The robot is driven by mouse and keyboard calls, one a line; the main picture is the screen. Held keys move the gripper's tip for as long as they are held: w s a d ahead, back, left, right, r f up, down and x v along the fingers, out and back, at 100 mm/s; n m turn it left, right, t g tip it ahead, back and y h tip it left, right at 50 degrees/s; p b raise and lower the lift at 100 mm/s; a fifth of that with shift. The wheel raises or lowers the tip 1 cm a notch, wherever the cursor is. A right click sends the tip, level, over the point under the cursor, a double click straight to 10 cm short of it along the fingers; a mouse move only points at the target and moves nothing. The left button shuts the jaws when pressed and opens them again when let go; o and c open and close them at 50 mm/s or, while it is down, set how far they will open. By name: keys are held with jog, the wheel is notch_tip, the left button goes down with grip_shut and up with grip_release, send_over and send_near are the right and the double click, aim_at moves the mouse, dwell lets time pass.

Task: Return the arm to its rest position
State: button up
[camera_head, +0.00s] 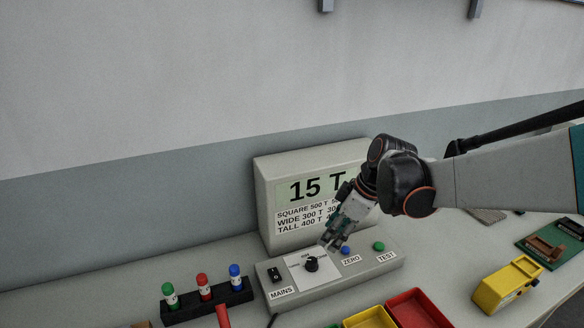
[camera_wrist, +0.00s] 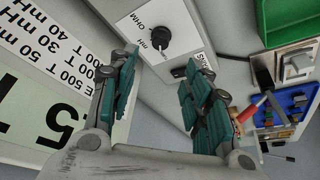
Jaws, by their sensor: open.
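My gripper (camera_head: 334,236) hangs on my arm, which reaches in from the right in the head view. It points down over the grey control box (camera_head: 350,282), just above and right of the black knob (camera_head: 311,264). In the wrist view my gripper (camera_wrist: 158,85) has its two green-padded fingers spread apart with nothing between them. The black knob (camera_wrist: 160,38) shows beyond the fingertips, apart from them. In the head view my gripper and arm hide the right part of the display panel (camera_head: 270,190), which reads "15 T".
A blue button (camera_head: 345,250) and a green button (camera_head: 379,246) are right of the knob; the mains switch (camera_head: 274,274) is left. A rack (camera_head: 210,306) of coloured cylinders, a yellow bin (camera_head: 370,318), a red bin (camera_head: 418,308) and a yellow block (camera_head: 507,285) stand nearby.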

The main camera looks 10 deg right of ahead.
jog(key=s+r+m+t+h, duration=0.2)
jog(key=s+m, duration=0.4)
jog(key=s, duration=0.2)
jog(key=s+d+r+m+t+h, duration=0.1)
jog(key=s+r+m+t, duration=0.2)
jog(key=s, duration=0.6)
jog(key=m, duration=0.2)
jog(key=shift+s+r+m+h, duration=0.15)
jog(key=shift+s+m+h, duration=0.1)
jog(key=shift+m+h, duration=0.15)
jog(key=shift+d, duration=0.1)
dwell(0.7)
